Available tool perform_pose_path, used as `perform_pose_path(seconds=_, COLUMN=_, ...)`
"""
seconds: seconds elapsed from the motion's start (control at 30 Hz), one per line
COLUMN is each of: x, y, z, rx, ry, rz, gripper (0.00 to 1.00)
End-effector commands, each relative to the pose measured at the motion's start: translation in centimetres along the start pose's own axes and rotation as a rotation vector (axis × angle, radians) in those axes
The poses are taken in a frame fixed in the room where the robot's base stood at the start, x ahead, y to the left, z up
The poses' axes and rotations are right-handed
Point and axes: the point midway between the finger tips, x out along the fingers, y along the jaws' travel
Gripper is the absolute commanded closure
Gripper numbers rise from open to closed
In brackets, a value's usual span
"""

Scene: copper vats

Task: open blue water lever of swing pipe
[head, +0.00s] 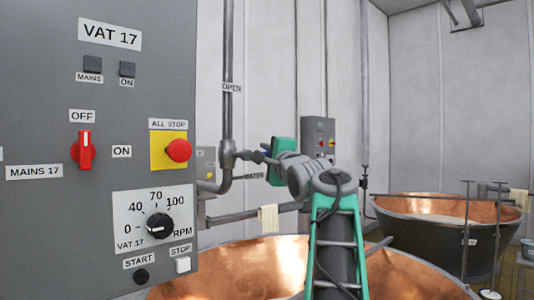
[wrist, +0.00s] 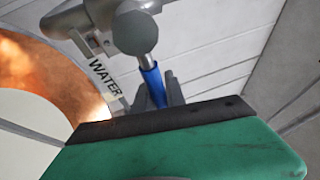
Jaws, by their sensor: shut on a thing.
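The blue water lever (wrist: 152,84) extends from a grey valve with a round knob (wrist: 135,32) in the wrist view. My gripper (wrist: 157,95) is shut on the lever, with one dark finger on each side of it. The part of the lever between the fingers is partly hidden. In the head view my gripper (head: 268,158) is at the valve (head: 228,155) on the grey upright pipe (head: 228,60), and the lever is mostly hidden there. An OPEN label (head: 232,88) is on the wall above the valve and a WATER label (head: 254,176) is below it.
The grey VAT 17 control panel (head: 60,220) fills the left, with a red all-stop button (head: 178,150). A copper vat (head: 225,272) lies below my arm. Another vat (head: 440,230) stands to the right. A cloth (head: 268,218) hangs on a horizontal pipe.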

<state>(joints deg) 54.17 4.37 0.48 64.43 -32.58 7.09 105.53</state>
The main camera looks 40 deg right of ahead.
Motion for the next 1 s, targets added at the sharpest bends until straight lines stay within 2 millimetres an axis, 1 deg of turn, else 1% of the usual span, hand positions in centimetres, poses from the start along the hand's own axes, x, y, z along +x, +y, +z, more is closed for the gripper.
perform_pose_path(seconds=0.03, x=0.0, y=0.01, z=0.0, rx=0.0, ry=0.0, rz=0.0, gripper=0.97)
perform_pose_path(seconds=0.1, x=0.0, y=0.01, z=0.0, rx=0.0, ry=0.0, rz=0.0, gripper=1.0)
perform_pose_path(seconds=1.0, x=0.0, y=0.04, z=-0.01, rx=0.0, ry=0.0, rz=0.001, gripper=1.0)
